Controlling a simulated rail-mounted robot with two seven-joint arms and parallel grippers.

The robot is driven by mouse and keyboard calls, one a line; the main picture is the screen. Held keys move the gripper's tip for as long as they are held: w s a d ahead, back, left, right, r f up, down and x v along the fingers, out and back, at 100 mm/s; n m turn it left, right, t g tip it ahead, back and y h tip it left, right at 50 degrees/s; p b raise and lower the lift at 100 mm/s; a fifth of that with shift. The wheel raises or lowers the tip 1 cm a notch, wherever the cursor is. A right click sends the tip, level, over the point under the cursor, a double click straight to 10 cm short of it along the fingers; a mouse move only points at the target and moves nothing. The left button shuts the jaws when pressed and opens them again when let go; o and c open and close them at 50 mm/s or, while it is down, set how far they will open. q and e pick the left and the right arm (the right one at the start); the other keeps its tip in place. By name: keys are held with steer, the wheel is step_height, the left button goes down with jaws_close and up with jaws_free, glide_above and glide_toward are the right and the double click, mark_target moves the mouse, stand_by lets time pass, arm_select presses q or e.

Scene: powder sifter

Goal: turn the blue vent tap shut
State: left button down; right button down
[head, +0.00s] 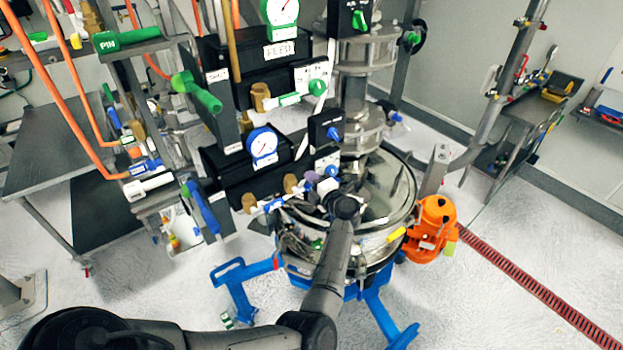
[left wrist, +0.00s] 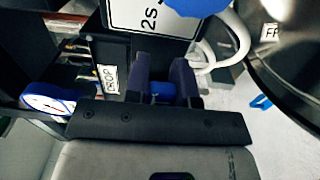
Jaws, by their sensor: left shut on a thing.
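My left gripper (head: 320,184) reaches in from the bottom to the front of the lower black valve block, beside the shiny round vessel. In the left wrist view its two dark fingers (left wrist: 163,82) are closed on a small blue part, which I take to be the blue vent tap (left wrist: 160,88). Only a little of the blue shows between the fingers. The tap's angle cannot be told, and in the head view my wrist and fingers largely cover this spot. My right gripper is not in view.
A blue-rimmed gauge (head: 262,143) sits on the lower block; a green-rimmed gauge (head: 281,10) is above. A black box with a blue knob (head: 334,133) is close above my gripper. The steel vessel (head: 400,195) and orange motor (head: 434,220) stand to the right.

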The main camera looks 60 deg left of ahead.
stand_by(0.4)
arm_select(q)
steer(key=c, duration=1)
jaws_free()
steer(key=shift+o, duration=0.2)
steer(key=shift+d, duration=0.1)
steer(key=d, duration=1.2)
steer(key=shift+w+p, duration=0.2)
steer(key=shift+p, duration=0.1)
steer(key=shift+a, duration=0.1)
